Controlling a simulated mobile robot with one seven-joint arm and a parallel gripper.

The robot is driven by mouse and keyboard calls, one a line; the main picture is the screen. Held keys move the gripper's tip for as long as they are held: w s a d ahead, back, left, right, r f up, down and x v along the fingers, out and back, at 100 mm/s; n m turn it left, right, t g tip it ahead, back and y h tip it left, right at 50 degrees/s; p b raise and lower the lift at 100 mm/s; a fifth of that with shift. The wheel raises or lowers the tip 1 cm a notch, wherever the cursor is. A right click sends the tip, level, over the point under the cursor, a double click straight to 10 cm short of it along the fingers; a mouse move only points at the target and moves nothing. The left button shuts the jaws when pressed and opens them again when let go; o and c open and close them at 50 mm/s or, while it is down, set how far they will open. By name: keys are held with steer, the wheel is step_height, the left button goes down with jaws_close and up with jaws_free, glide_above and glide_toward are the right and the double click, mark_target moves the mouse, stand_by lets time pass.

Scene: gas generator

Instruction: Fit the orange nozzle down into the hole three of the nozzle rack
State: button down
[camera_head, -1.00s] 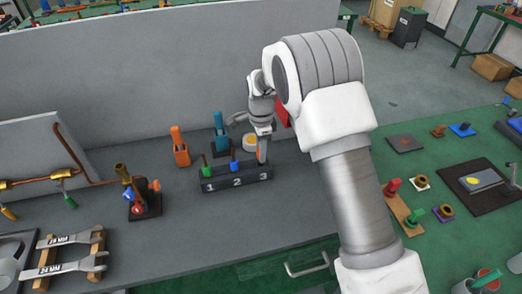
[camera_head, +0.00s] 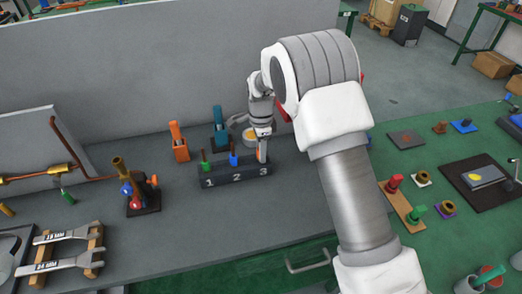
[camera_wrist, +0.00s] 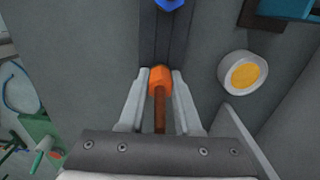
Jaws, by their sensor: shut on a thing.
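The orange nozzle (camera_wrist: 160,80) is between the fingers of my gripper (camera_wrist: 160,92) in the wrist view, with a brown stem running back toward the palm. In the head view my gripper (camera_head: 263,148) is shut on the orange nozzle (camera_head: 261,155), over the end of the dark nozzle rack (camera_head: 235,179) marked 3. The nozzle's lower end is at the rack top; I cannot tell how deep it sits in hole three. A green nozzle (camera_head: 204,157) stands at 1 and a blue nozzle (camera_head: 233,159) at 2. The blue one also shows ahead in the wrist view (camera_wrist: 170,4).
Behind the rack stand an orange holder (camera_head: 180,148) and a teal holder (camera_head: 220,135). A round pale roll with a yellow centre (camera_wrist: 244,72) lies right of my gripper. A brass torch stand (camera_head: 140,195) is at left. Bench in front of the rack is clear.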

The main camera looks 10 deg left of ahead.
steer(key=shift+f, duration=0.3)
steer(key=c, duration=0.5)
jaws_free()
step_height(320, 180, up, 17)
steer(key=shift+r, duration=0.3)
